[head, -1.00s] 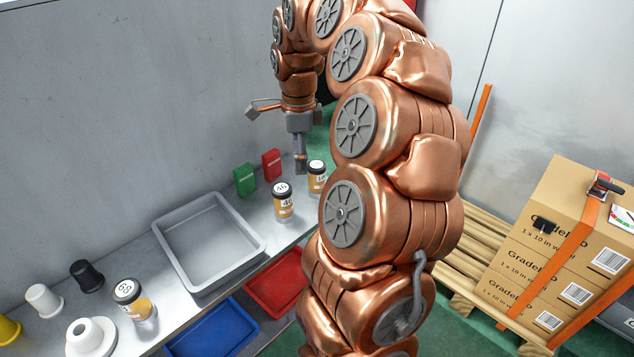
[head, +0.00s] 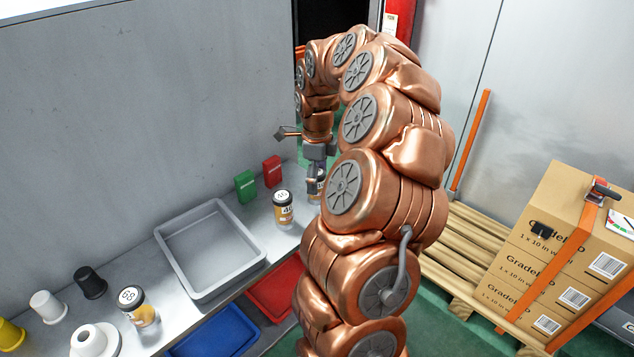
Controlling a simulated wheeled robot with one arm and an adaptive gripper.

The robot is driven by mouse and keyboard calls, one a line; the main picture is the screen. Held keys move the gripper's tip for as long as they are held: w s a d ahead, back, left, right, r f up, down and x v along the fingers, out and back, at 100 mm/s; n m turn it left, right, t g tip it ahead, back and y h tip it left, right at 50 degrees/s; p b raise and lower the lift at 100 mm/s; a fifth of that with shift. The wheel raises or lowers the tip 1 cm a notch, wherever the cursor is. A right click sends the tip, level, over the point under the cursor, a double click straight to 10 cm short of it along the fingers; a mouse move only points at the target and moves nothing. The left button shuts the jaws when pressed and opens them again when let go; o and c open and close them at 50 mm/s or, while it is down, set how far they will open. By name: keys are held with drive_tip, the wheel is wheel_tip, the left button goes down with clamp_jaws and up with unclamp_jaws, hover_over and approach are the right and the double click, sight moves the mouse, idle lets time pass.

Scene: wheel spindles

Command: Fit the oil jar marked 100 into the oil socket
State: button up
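A jar with a dark lid and orange label (head: 320,190) stands at the far right end of the bench, partly hidden by my gripper and arm; its number is not readable. My gripper (head: 313,186) points down at this jar and overlaps it in the picture. Whether its fingers are open or touch the jar cannot be told. A similar jar marked 46 (head: 283,210) stands to its left, and one marked 68 (head: 139,310) stands at the near left. No jar readable as 100 shows. A white flanged round piece with a hole (head: 95,341) sits at the near left; I cannot tell whether it is the oil socket.
A grey tray (head: 172,262) takes the middle of the bench. A green box (head: 245,186) and a red box (head: 272,171) stand behind the jars. Black (head: 90,282), white (head: 47,306) and yellow (head: 10,333) pieces stand at left. Blue (head: 215,332) and red (head: 275,290) bins sit below.

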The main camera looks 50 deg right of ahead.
drive_tip(key=shift+f, duration=0.5)
drive_tip(key=c, duration=1.3)
